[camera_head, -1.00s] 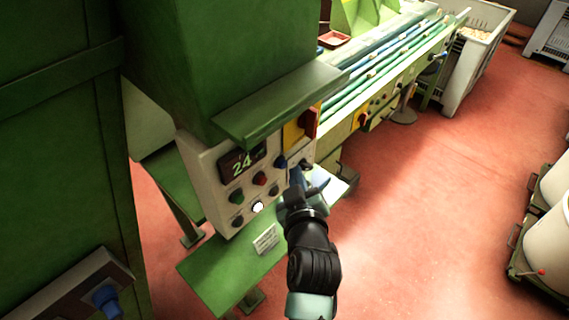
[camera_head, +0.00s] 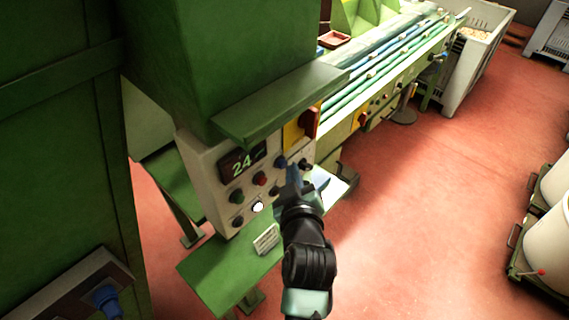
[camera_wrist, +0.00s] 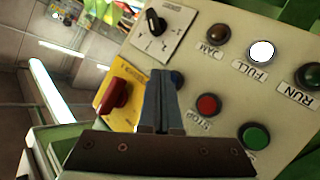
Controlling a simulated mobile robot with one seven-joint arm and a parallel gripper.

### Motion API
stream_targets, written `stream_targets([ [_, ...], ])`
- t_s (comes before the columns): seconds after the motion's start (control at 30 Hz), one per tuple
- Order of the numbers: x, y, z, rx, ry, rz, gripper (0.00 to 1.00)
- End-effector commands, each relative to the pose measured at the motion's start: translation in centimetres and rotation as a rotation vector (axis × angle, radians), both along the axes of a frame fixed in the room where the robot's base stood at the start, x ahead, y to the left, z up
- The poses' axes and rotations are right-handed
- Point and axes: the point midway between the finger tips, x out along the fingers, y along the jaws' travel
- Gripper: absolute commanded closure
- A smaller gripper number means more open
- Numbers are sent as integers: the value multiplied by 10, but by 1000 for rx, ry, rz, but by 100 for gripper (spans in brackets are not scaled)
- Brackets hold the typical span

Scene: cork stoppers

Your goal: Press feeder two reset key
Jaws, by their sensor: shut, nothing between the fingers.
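A pale control panel (camera_head: 208,172) carries a display reading 24 (camera_head: 242,160). Its blue button (camera_head: 281,161) sits right of the red button (camera_head: 260,179). In the wrist view the blue button (camera_wrist: 178,78) is mostly hidden behind my fingers; its label cannot be read. My gripper (camera_head: 293,170) is shut and empty, its tips close in front of the panel by the blue button; the tips also show in the wrist view (camera_wrist: 161,74). I cannot tell whether they touch it.
Near my fingers are the red STOP button (camera_wrist: 207,105), a green button (camera_wrist: 255,136), a black rotary knob (camera_wrist: 155,20) and a red switch (camera_wrist: 114,95) on yellow. The FULL lamp (camera_wrist: 262,51) glows white. A green ledge (camera_head: 285,98) overhangs the panel.

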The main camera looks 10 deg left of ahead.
Motion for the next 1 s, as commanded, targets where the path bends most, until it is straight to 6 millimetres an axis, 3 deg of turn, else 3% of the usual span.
stream_targets([
  [1.0, 6, 8, 0, 0, 0, 0, 100],
])
